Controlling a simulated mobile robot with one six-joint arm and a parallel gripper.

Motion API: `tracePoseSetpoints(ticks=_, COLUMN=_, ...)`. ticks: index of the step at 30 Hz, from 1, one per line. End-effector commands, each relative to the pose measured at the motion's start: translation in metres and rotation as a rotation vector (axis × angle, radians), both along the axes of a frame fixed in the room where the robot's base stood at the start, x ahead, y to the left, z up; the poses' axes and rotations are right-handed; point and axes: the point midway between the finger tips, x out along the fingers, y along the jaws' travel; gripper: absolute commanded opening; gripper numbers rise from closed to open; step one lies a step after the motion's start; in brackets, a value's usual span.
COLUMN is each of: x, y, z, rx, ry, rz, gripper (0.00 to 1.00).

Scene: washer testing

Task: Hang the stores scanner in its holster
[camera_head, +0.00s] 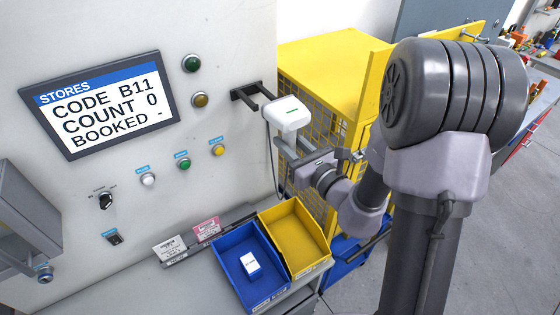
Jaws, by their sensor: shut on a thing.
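The stores scanner (287,112) is white with a small green mark on top. Its head is up and its handle runs down toward my gripper. My gripper (303,160) is shut on the scanner's lower part; the fingertips and the exact grip are partly hidden. The holster (248,94) is a dark bracket with two prongs standing out from the pale panel. The scanner's head is at the outer ends of the prongs. I cannot tell whether it touches them or rests on them. A dark cable hangs to the left of the scanner.
A screen (104,104) on the panel reads CODE B11, COUNT 0, BOOKED -. Below stand a blue bin (227,254) holding a small white box (250,263), and a yellow bin (306,233). A yellow mesh cage (325,70) is close behind the scanner. Two cards (207,227) stand by the panel.

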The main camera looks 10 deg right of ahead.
Motion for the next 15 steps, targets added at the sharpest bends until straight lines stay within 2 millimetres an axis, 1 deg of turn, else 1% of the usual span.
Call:
tracePoseSetpoints(ticks=1, x=0.000, y=-0.001, z=0.011, rx=0.000, ry=-0.004, rz=-0.008, gripper=0.00)
tracePoseSetpoints(ticks=3, x=0.000, y=-0.002, z=0.015, rx=0.001, ry=-0.007, rz=-0.015, gripper=0.00)
tracePoseSetpoints(ticks=5, x=0.003, y=-0.001, z=0.016, rx=0.001, ry=-0.007, rz=-0.016, gripper=0.00)
tracePoseSetpoints(ticks=8, x=0.012, y=0.002, z=0.015, rx=0.002, ry=-0.006, rz=-0.015, gripper=0.00)
tracePoseSetpoints(ticks=15, x=0.044, y=0.013, z=0.014, rx=0.002, ry=-0.007, rz=-0.013, gripper=0.00)
